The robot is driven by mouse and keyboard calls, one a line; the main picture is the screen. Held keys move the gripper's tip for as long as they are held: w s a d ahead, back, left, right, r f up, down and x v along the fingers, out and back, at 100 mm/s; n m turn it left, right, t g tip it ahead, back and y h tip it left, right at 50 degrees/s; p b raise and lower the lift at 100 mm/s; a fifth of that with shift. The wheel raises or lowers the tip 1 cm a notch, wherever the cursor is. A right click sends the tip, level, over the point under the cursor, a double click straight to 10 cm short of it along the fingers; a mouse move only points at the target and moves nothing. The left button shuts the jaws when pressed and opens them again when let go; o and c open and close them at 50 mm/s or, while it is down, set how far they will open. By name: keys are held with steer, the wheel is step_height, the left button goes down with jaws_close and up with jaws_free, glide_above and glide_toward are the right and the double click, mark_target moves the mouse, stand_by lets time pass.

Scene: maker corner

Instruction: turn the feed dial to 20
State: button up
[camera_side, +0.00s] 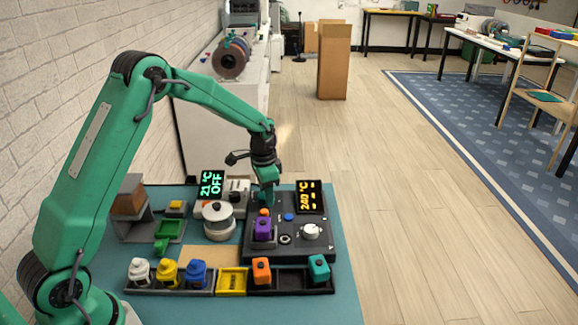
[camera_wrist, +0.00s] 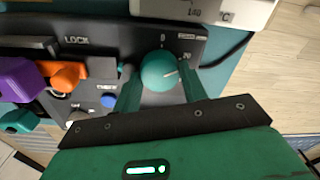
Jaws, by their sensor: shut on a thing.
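The feed dial (camera_wrist: 160,68) is a round teal knob on the dark control panel (camera_wrist: 110,42). A "0" is printed above it and what looks like "20" at its upper right. A pale line on the knob points to the right, roughly toward that "20"; exact alignment is too small to tell. My gripper (camera_wrist: 159,84) is shut on the dial, one finger on each side. In the side view my gripper (camera_side: 265,194) comes down at the panel's far left part, and the dial is hidden there.
On the panel are an orange knob (camera_wrist: 66,75) by "LOCK", a blue button (camera_wrist: 108,101), a purple block (camera_side: 263,229), a white knob (camera_side: 310,231) and a "240 °C" display (camera_side: 309,197). A white pot (camera_side: 218,221) stands left. A tray (camera_side: 208,288) of colored pieces lies in front.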

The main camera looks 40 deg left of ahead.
steer(key=shift+d, duration=0.2)
steer(key=o, duration=0.7)
steer(key=shift+a+r, duration=0.1)
step_height(320, 180, up, 7)
steer(key=shift+f, duration=0.1)
steer(key=shift+s+r, duration=0.1)
steer(key=shift+r, duration=0.35)
steer(key=shift+r, duration=0.1)
